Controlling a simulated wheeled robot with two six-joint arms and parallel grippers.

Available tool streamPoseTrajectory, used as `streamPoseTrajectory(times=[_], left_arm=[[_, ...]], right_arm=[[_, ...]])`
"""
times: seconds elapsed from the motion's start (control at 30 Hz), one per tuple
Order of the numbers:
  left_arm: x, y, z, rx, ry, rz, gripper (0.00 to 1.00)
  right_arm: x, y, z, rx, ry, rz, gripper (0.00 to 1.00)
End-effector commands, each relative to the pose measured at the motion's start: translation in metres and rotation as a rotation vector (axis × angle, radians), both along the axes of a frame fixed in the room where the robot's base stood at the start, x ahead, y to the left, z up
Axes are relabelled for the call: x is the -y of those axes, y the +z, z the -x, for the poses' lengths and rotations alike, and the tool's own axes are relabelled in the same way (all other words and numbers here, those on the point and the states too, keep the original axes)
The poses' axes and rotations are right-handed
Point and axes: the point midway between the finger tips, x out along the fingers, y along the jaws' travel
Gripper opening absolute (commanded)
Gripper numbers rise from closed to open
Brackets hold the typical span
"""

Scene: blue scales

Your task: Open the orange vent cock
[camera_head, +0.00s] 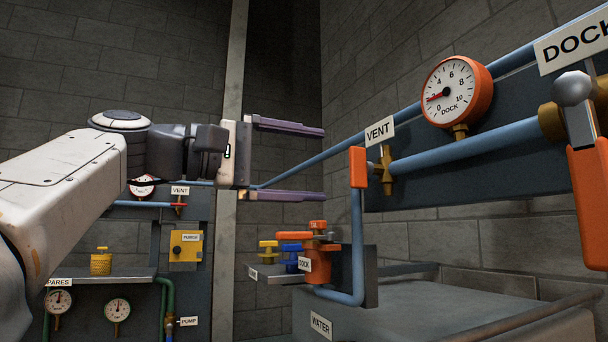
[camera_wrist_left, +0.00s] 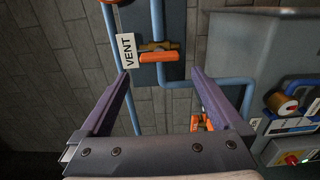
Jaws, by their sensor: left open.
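The orange vent cock handle (camera_head: 358,167) stands upright in the head view, in front of a brass valve body (camera_head: 388,170) under the VENT label (camera_head: 380,131). In the left wrist view the orange handle (camera_wrist_left: 157,57) lies nearly level beside the brass body (camera_wrist_left: 160,45), between and beyond the fingertips. My left gripper (camera_head: 323,164) is open and empty, one purple finger above the other. Its tips are left of the handle in the head view, with a visible gap. It also shows in the left wrist view (camera_wrist_left: 161,73). My right gripper is out of view.
An orange DOCK gauge (camera_head: 448,92) and a large orange lever (camera_head: 590,200) are on the right. Blue pipes run along the wall panel. Below are an orange DOCK fitting (camera_head: 320,262) and a grey tank (camera_head: 430,305). Another VENT-labelled panel (camera_head: 180,190) stands behind my arm.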

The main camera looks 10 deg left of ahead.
Motion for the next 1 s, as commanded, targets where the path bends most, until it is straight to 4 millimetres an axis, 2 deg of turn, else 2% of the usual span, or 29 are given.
streamPoseTrajectory(times=[0.03,0.2,0.8,0.93,1.0], left_arm=[[-0.007,-0.001,0.003,0.001,0.006,-0.001,1.00],[-0.017,0.000,0.010,-0.001,0.002,0.002,1.00],[-0.019,0.000,0.012,-0.002,0.000,0.001,1.00],[-0.023,-0.012,0.000,-0.026,0.024,-0.003,1.00],[-0.030,-0.031,-0.019,-0.066,0.063,-0.011,1.00]], right_arm=[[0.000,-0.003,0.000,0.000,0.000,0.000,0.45],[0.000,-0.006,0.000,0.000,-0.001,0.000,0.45],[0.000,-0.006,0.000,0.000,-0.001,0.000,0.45],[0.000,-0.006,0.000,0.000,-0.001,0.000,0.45],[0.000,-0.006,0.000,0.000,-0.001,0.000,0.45]])
